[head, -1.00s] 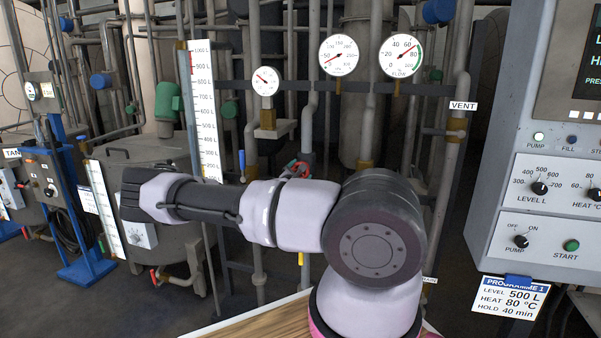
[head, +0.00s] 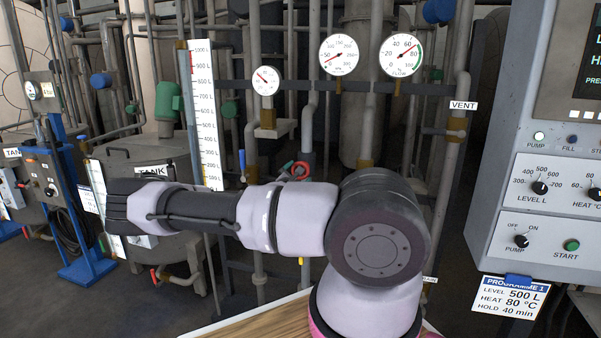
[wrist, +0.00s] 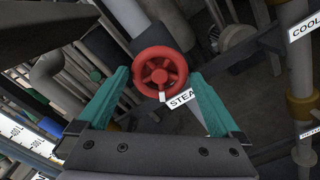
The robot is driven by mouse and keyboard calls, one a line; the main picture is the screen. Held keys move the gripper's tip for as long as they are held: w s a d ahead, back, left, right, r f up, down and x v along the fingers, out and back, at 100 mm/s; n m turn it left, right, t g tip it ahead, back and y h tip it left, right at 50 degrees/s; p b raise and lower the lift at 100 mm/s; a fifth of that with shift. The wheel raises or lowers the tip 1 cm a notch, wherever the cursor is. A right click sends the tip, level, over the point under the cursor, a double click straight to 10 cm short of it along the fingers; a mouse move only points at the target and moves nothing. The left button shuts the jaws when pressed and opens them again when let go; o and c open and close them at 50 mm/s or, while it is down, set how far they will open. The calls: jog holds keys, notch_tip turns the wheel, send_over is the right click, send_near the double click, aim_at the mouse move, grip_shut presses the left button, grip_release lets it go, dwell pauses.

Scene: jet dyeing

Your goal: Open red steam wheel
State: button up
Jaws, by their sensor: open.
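The red steam wheel (wrist: 160,74) shows whole in the wrist view, with a partly hidden label starting "STEA" (wrist: 183,98) just below it. My gripper (wrist: 160,92) is open, its two teal fingers spread to either side of the wheel in the picture. I cannot tell whether the wheel lies between the fingertips or beyond them. In the head view the red wheel (head: 302,169) peeks out above my arm, partly hidden.
Three round gauges (head: 339,55) and a litre scale (head: 207,115) stand behind my arm among pipes. A control panel (head: 550,150) is at the right. A wooden tabletop (head: 270,322) lies below. A "COOL" label (wrist: 305,25) marks a pipe in the wrist view.

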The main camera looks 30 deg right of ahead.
jog(key=v, duration=0.7)
jog(key=shift+s+a, duration=0.2)
jog(key=shift+s, duration=0.05)
